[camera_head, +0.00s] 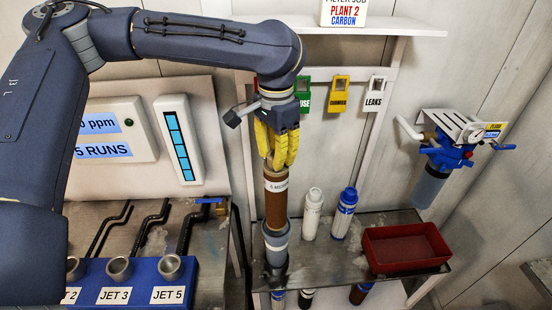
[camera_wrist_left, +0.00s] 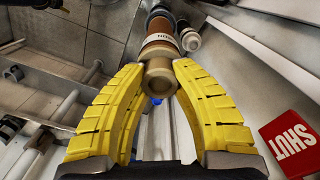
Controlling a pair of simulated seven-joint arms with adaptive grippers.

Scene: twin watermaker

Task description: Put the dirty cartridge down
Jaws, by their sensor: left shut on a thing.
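The dirty cartridge (camera_head: 275,208) is brown with a white band that reads partly "5 MICRO". It hangs upright below my left gripper (camera_head: 274,160), whose yellow fingers are shut on its top end. A grey section (camera_head: 275,240) is at its lower end, over the left part of the metal shelf; I cannot tell if it is part of the cartridge or whether it touches the shelf. In the left wrist view the cartridge (camera_wrist_left: 159,58) shows between the tips of the gripper (camera_wrist_left: 160,75). My right gripper is not in view.
A white cartridge (camera_head: 313,213) and a blue-and-white one (camera_head: 345,213) stand right of the held cartridge. A red tray (camera_head: 405,248) lies at the shelf's right end. Tags hang behind, including a yellow one (camera_head: 339,95). A blue filter unit (camera_head: 445,155) is on the right wall.

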